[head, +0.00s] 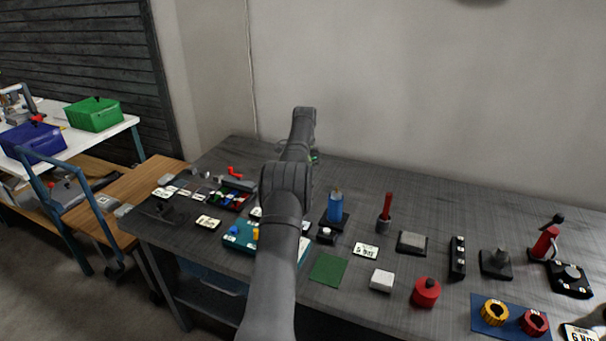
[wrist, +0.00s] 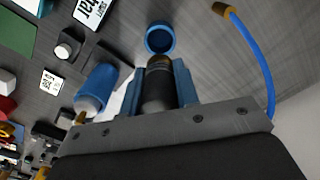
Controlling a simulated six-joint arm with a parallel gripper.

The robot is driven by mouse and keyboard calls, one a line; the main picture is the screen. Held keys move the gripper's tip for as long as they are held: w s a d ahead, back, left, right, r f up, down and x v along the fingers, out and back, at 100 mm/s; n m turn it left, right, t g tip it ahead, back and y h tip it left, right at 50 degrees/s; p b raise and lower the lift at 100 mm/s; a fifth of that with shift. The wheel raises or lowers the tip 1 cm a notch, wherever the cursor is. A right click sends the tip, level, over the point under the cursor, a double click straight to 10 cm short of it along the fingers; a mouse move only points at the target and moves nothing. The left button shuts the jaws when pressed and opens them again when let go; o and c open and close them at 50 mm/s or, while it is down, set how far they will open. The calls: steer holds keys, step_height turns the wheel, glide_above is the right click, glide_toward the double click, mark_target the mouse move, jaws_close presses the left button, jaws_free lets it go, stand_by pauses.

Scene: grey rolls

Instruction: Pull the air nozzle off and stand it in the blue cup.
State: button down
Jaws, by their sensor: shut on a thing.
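In the head view my arm hides the gripper, nozzle and cup.
A blue bottle (wrist: 97,88) with a pale tip is left of my fingers; it also stands mid-bench in the head view (head: 335,208). A black block with a white knob (wrist: 68,47) and label cards (wrist: 92,10) are near. The bench right of the cup looks clear.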

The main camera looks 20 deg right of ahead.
steer(key=shift+f, duration=2.9)
steer(key=shift+f, duration=0.45)
steer(key=shift+f, duration=0.75)
steer(key=c, duration=1)
jaws_free()
step_height(320, 180, up, 12)
steer(key=shift+r, duration=0.1)
